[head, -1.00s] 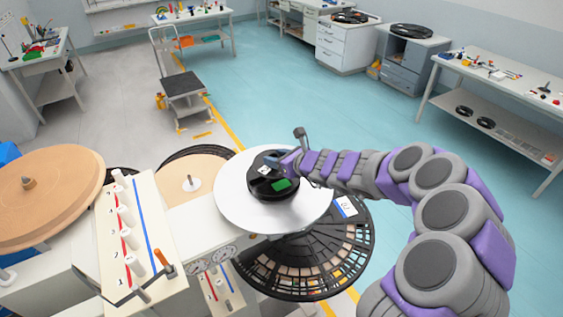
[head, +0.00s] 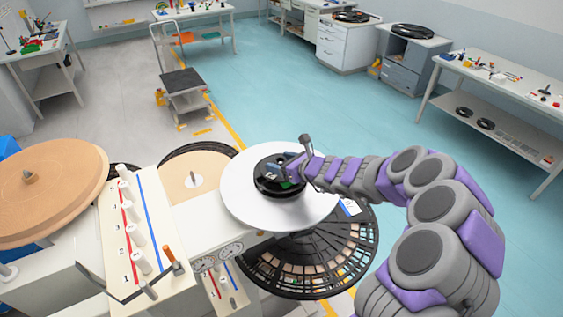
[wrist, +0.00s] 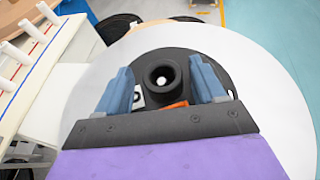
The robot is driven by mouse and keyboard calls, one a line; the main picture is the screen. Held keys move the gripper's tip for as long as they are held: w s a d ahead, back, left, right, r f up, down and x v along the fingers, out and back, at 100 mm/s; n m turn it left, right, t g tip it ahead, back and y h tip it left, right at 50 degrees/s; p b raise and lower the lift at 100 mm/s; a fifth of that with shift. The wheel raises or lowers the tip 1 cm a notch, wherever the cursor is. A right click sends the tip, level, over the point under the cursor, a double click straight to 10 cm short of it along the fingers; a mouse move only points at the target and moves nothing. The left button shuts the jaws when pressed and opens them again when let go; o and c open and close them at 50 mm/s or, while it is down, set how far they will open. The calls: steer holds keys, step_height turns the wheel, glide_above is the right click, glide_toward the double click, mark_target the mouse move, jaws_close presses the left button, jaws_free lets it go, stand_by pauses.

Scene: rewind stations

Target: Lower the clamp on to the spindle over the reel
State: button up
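A black reel (head: 262,186) with pale and green patches lies on a silver round plate (head: 240,205). In the wrist view the plate (wrist: 275,125) looks white and fills much of the picture. A black round collar with a centre hole, which looks like the clamp (wrist: 163,90), sits between the blue fingers of my gripper (wrist: 162,68). A small bright spot shows in its hole; I cannot tell whether it is the spindle. In the head view my gripper (head: 283,168) is over the reel.
A white panel (head: 150,235) with several pegs and an orange-handled lever (head: 170,256) stands left of the plate. A large tan disc (head: 50,185) is at far left. A black slotted carousel (head: 330,265) lies below the plate. The floor (head: 300,85) beyond is open.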

steer(key=shift+a, duration=0.1)
steer(key=v, duration=1.2)
steer(key=shift+d+r+p, duration=0.25)
steer(key=shift+d+p, duration=0.15)
steer(key=shift+d, duration=0.05)
steer(key=s+a+r+n+g+y, duration=0.1)
steer(key=s+a+r+n+g, duration=0.25)
steer(key=s+n, duration=0.35)
steer(key=s+a+r+n+g+y, duration=0.1)
steer(key=s+a+r+n+g, duration=0.1)
steer(key=s+a+r+n, duration=0.35)
steer(key=s+f+n+g+h, duration=0.25)
steer(key=s+n, duration=0.35)
steer(key=s, duration=0.5)
steer(key=s+d+f+n+g+h, duration=0.2)
steer(key=s+d+n+h, duration=0.6)
steer(key=s+d, duration=1)
steer(key=shift+s+d+f+g+h, duration=0.35)
steer(key=shift+d+f+h, duration=0.2)
steer(key=shift+h, duration=0.2)
steer(key=shift+w, duration=0.1)
